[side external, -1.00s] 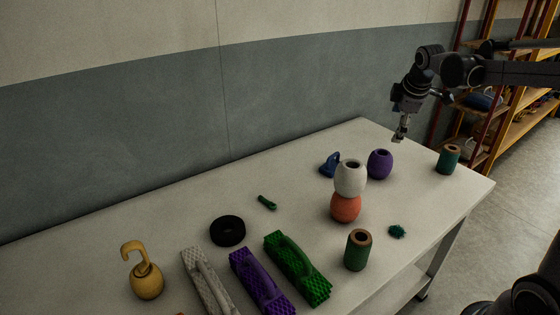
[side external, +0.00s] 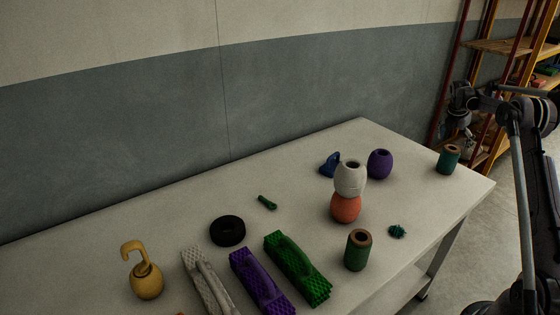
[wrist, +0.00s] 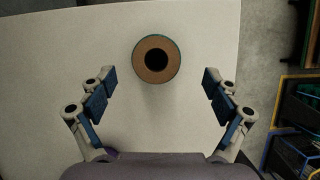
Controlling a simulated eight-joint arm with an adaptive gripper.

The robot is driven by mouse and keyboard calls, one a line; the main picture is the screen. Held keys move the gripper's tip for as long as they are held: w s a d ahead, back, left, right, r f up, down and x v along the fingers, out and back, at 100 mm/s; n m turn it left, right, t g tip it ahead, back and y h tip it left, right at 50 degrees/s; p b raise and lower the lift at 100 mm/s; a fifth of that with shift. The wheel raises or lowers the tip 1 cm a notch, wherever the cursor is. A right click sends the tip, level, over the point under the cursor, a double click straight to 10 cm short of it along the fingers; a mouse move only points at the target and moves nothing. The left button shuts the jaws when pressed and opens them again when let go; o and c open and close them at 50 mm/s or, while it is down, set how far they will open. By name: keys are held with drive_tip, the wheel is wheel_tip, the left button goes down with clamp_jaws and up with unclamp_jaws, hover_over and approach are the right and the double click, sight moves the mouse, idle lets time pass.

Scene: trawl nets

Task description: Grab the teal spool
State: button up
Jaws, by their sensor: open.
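The teal spool (side external: 448,161) stands upright near the right end of the table, with brown end faces and a dark centre hole. In the wrist view I see the spool (wrist: 157,47) from above, slightly beyond the fingertips and centred between them. My gripper (wrist: 158,82) is open and empty, with a finger on each side and neither touching the spool. In the side view my gripper (side external: 467,143) is small and dark, close to the spool at its upper right; its exact height is hard to tell.
A green spool (side external: 358,251) stands nearer the front edge. A purple float (side external: 379,164) and a white float (side external: 350,178) on an orange one (side external: 345,207) stand left of the teal spool. The table (side external: 420,190) is bare around it; its right edge is close.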

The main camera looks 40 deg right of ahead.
sight(453, 149)
drive_tip(key=x, duration=0.6)
drive_tip(key=shift+r, duration=0.1)
drive_tip(key=shift+w+a+x, duration=0.1)
drive_tip(key=shift+a+x, duration=0.1)
drive_tip(key=shift+x, duration=1.15)
drive_tip(key=shift+w+a+x, duration=0.15)
drive_tip(key=shift+x, duration=1.15)
drive_tip(key=c, duration=1.2)
